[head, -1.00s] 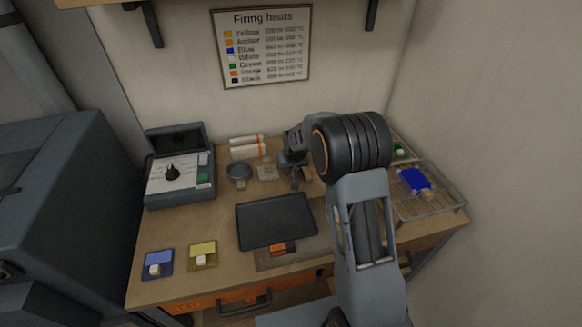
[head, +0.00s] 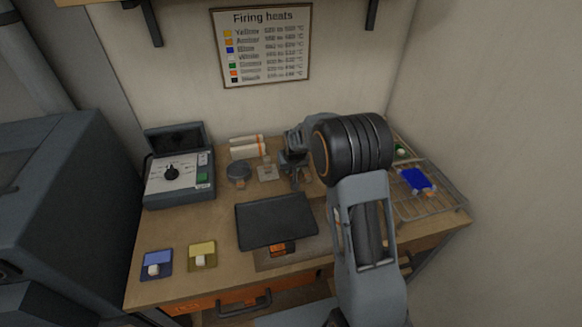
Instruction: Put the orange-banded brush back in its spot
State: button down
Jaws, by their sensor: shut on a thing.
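My gripper (head: 297,181) is at the back middle of the workbench, behind the dark flat panel, pointing down. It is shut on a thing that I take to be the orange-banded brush. The held thing is too small and too covered by my gripper and arm to make out, and no orange band shows there. I cannot make out the brush's spot; my arm covers the bench to the right of my gripper.
The dark panel (head: 276,221) has an orange patch (head: 278,250) at its front edge. A control box (head: 180,178) stands left, white rolls (head: 246,148) behind. Blue (head: 157,263) and yellow (head: 203,255) squares lie front left. A wire rack (head: 440,205) holds a blue piece (head: 417,181).

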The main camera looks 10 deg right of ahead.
jog(key=shift+f+b, duration=0.3)
jog(key=shift+b, duration=0.05)
dwell(0.5)
jog(key=c, duration=0.9)
grip_release()
jog(key=shift+r, duration=0.15)
jog(key=b+v, duration=0.2)
jog(key=v, duration=1.2)
jog(key=s+g, duration=0.1)
jog(key=s, duration=2.3)
jog(key=shift+f, duration=0.3)
jog(key=shift+s+r, duration=0.1)
jog(key=shift+r, duration=0.5)
jog(key=shift+c, duration=0.3)
